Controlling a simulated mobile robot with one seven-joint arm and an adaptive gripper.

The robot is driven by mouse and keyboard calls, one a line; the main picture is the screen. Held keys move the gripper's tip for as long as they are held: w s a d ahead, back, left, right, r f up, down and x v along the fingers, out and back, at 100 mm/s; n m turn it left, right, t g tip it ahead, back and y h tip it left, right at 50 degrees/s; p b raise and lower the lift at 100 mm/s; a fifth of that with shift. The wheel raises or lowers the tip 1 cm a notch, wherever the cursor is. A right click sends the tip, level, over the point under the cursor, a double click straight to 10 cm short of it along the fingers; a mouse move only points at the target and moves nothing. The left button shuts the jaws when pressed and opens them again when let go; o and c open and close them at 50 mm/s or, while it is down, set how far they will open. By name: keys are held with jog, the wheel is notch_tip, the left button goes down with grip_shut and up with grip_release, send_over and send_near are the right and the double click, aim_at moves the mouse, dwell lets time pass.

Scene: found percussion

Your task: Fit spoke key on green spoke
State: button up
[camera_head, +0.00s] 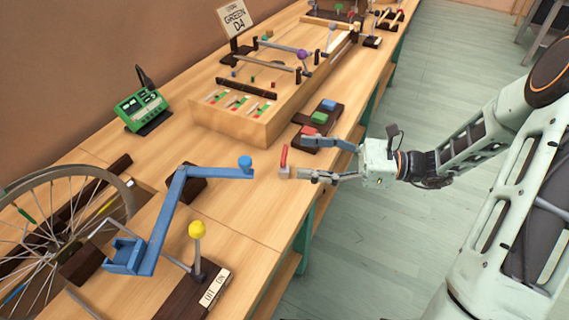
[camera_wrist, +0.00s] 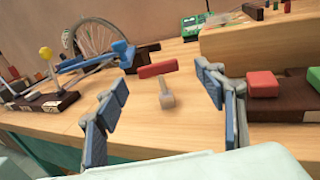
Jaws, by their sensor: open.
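The spoke key has a red crossbar handle (camera_head: 284,157) and a grey metal body (camera_head: 285,173). It is on the bench near the front edge. My gripper (camera_head: 302,157) is open and empty, with its fingers pointing at the key. In the wrist view the key (camera_wrist: 167,100) shows between the two blue-padded fingers, a little beyond them, and no contact is visible. The spoked wheel (camera_head: 131,188) is at the far left of the head view, partly cut off. One spoke carries a green sleeve (camera_head: 27,215). In the wrist view the wheel (camera_wrist: 95,38) is small behind the crank.
A blue crank arm (camera_head: 168,222) stands between the key and the wheel. A yellow-knobbed lever (camera_head: 197,230) stands at the front. A green electronic device (camera_head: 140,107) sits at the back. Dark blocks with coloured pads (camera_head: 318,120) lie beside my gripper. Bare bench surrounds the key.

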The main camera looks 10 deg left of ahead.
aim_at(284, 153)
jog(key=a, duration=0.3)
jog(key=a+b, duration=0.1)
jog(key=a, duration=0.1)
jog(key=shift+s+a+r+b, duration=0.2)
jog(key=shift+a+b, duration=0.1)
jog(key=shift+a, duration=0.1)
jog(key=c, duration=1.3)
